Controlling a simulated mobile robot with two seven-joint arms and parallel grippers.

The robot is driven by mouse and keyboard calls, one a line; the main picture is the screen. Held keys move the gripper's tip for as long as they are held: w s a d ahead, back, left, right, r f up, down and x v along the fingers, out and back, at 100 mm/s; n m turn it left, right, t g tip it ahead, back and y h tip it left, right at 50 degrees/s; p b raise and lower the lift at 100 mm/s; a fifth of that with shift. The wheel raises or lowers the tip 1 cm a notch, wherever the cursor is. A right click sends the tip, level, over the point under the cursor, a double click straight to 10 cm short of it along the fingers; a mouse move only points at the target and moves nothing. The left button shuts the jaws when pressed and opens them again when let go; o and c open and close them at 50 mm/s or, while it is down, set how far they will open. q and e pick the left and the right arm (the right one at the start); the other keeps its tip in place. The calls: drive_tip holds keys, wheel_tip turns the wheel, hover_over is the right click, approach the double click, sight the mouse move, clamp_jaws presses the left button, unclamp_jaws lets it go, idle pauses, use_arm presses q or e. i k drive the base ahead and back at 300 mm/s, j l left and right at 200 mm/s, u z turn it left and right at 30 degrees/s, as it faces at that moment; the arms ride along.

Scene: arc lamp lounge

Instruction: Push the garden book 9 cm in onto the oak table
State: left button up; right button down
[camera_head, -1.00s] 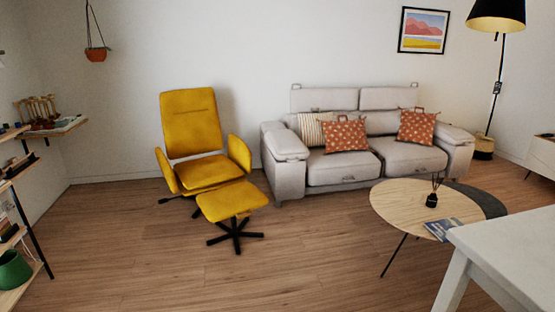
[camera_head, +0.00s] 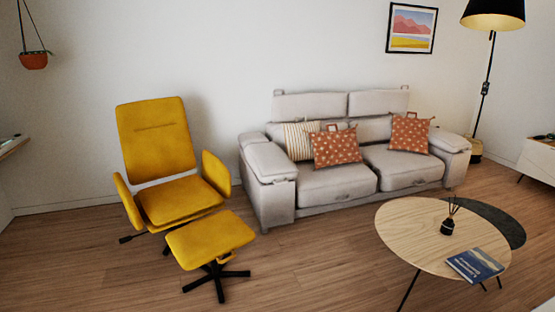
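The garden book (camera_head: 475,265) is a blue book with a picture on its cover. It lies flat at the front right edge of the round oak table (camera_head: 410,230) and appears to reach the rim; how far it overhangs I cannot tell. The table has a light wood top on thin dark legs and stands at the right of the head view. Neither of my grippers shows in the head view.
A dark reed diffuser (camera_head: 447,226) stands on the table, left of and behind the book. A dark, lower tabletop (camera_head: 495,222) adjoins at the right. The grey sofa (camera_head: 335,185), yellow armchair (camera_head: 160,160) and yellow footstool (camera_head: 210,238) stand around. Floor left of the table is clear.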

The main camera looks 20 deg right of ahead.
sight(474, 265)
drive_tip(key=i+z, duration=0.4)
drive_tip(key=i, duration=0.2)
drive_tip(key=i+j+z, duration=0.1)
drive_tip(key=i+z, duration=0.3)
drive_tip(key=i, duration=0.15)
drive_tip(key=i+l+z, duration=0.1)
drive_tip(key=i+z, duration=0.35)
drive_tip(key=i+j+z, duration=0.15)
drive_tip(key=i+z, duration=0.35)
drive_tip(key=i, duration=0.1)
